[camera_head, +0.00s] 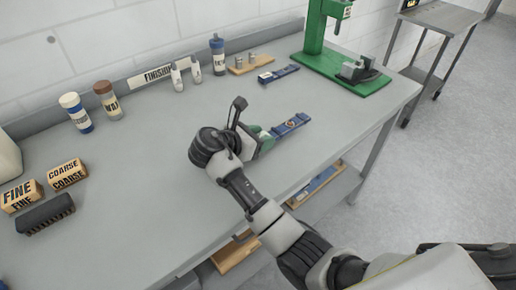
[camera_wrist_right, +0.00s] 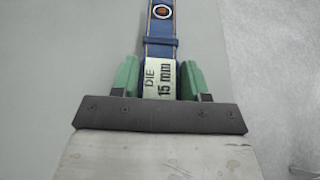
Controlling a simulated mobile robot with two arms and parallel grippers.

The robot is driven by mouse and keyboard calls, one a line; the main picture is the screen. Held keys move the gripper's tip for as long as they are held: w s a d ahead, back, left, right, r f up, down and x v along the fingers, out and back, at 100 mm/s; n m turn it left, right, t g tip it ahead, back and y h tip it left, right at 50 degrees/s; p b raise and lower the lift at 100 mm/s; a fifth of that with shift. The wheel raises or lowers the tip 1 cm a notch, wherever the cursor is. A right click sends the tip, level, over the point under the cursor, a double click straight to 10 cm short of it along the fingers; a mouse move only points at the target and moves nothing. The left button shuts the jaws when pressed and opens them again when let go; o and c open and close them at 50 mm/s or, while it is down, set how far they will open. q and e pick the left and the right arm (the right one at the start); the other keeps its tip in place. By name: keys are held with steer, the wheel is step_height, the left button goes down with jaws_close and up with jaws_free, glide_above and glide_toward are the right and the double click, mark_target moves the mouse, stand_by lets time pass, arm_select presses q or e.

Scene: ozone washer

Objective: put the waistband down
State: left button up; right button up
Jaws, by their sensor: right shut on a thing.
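The waistband (camera_head: 291,124) is a blue strap with a round metal-rimmed eyelet. It lies over the right part of the grey bench, near the front edge. My right gripper (camera_head: 266,138) has its green fingers shut on its near end. In the right wrist view the waistband (camera_wrist_right: 161,40) runs straight out from between the fingers of the gripper (camera_wrist_right: 160,80), and a pale label reading "DIE 15 mm" sits between them. I cannot tell whether the strap touches the bench top. My left gripper is not in view.
A similar blue strap (camera_head: 279,74) lies farther back, beside a wooden block with metal pieces (camera_head: 250,64). A green press (camera_head: 340,70) stands at the bench's right end. Bottles, FINE and COARSE blocks (camera_head: 67,174) and a brush (camera_head: 45,213) are left. The bench middle is clear.

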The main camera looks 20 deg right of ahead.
steer(key=shift+a+f, duration=0.2)
steer(key=shift+f, duration=1.95)
steer(key=shift+f, duration=0.15)
